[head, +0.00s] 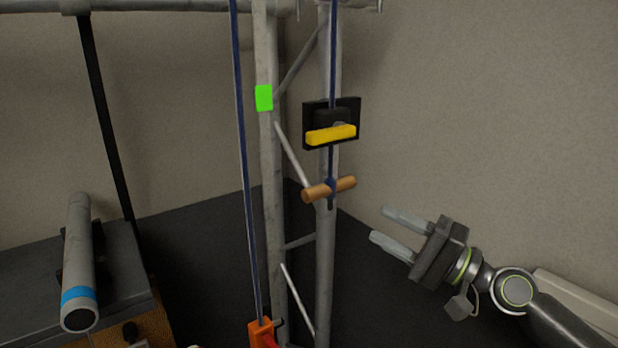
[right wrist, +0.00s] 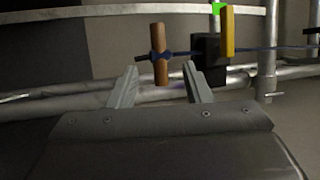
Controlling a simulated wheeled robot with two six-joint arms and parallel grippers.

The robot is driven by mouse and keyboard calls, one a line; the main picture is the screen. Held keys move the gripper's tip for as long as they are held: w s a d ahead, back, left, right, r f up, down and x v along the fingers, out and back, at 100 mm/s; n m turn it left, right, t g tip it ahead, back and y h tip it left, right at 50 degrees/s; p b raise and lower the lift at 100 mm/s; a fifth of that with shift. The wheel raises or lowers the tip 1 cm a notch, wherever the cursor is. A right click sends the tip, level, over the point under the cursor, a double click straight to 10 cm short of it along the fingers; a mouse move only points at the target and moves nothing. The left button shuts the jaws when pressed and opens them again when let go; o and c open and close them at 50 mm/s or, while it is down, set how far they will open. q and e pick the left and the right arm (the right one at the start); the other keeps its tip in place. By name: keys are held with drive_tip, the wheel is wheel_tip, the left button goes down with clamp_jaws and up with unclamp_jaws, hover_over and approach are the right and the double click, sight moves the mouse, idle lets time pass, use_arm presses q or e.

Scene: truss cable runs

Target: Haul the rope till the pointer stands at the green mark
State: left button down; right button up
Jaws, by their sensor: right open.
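The blue rope (head: 333,60) runs down the right truss tube, through a black clutch with a yellow lever (head: 331,135), to a wooden T-handle (head: 318,192). The handle (right wrist: 160,45) also shows in the right wrist view, beyond and between the fingertips. My right gripper (head: 379,223) is open and empty, right of the handle and apart from it. The green mark (head: 264,98) is high on the left tube. An orange block (head: 261,333) with a red part, perhaps the pointer, hangs on the left rope run far below the mark. My left gripper is out of view.
A grey cylinder with a blue band (head: 78,296) lies on a dark-topped case (head: 130,262) at the left. Truss braces (head: 292,157) cross between the tubes. The space between my right gripper and the handle looks clear. A wall stands behind.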

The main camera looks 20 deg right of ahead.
sight(310, 188)
drive_tip(key=p+x, duration=0.8)
drive_tip(key=x, duration=0.6)
drive_tip(key=shift+w+p, duration=0.25)
drive_tip(key=shift+p, duration=0.15)
drive_tip(key=shift+x, duration=0.9)
drive_tip(key=shift+s+f, duration=0.1)
clamp_jaws()
